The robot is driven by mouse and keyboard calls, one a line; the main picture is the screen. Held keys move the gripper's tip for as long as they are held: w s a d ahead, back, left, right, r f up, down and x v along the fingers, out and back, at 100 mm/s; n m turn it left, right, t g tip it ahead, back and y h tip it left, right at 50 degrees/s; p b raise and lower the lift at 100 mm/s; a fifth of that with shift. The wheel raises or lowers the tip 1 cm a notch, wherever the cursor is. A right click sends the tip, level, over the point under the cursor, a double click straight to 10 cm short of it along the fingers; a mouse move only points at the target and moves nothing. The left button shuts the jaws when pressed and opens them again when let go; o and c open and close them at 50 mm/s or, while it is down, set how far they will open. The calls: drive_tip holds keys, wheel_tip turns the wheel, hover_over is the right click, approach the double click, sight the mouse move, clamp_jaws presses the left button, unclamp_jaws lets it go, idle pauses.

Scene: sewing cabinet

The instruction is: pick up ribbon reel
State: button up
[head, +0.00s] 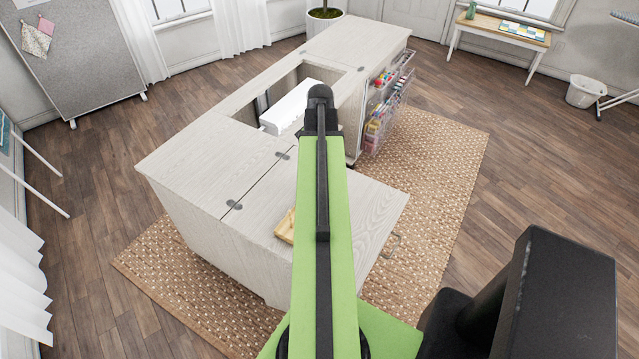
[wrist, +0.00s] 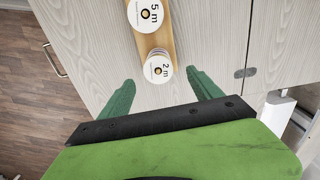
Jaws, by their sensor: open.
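Two white ribbon reels sit on a narrow wooden holder (wrist: 166,48) on the pale cabinet top. The one labelled "5 m" (wrist: 146,12) is at the top edge of the wrist view, partly cut off. The smaller one labelled "2 m" (wrist: 158,68) is closer to my gripper. My gripper (wrist: 160,77) is open and empty, its green fingers on either side of the "2 m" reel in the picture. I cannot tell its height above it. In the head view, the holder (head: 284,227) shows beside my green arm, which hides the reels.
The pale wood sewing cabinet (head: 210,150) has a recess holding a white machine (head: 287,105). Clear racks of coloured supplies (head: 385,110) hang on its right side. It stands on a woven rug (head: 440,170). Much of the cabinet top around the holder is bare.

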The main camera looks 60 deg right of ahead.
wheel_tip(320, 180, down, 5)
drive_tip(key=b, duration=0.4)
drive_tip(key=shift+s+f+b, duration=0.15)
drive_tip(key=shift+b, duration=0.25)
drive_tip(key=shift+r, duration=0.2)
drive_tip(key=c, duration=1.4)
drive_tip(key=shift+r+p, duration=0.55)
drive_tip(key=shift+p, duration=0.2)
wheel_tip(320, 180, up, 4)
drive_tip(key=p, duration=0.4)
drive_tip(key=shift+s+d+r+p, duration=1)
drive_tip(key=shift+s+d, duration=0.25)
drive_tip(key=shift+d, duration=0.25)
drive_tip(key=shift+s+d+r+p, duration=0.95)
drive_tip(key=shift+s+d, duration=0.3)
drive_tip(key=shift+d, duration=0.25)
drive_tip(key=shift+s+d+r+p, duration=1)
drive_tip(key=shift+s+d, duration=0.25)
drive_tip(key=shift+d, duration=0.25)
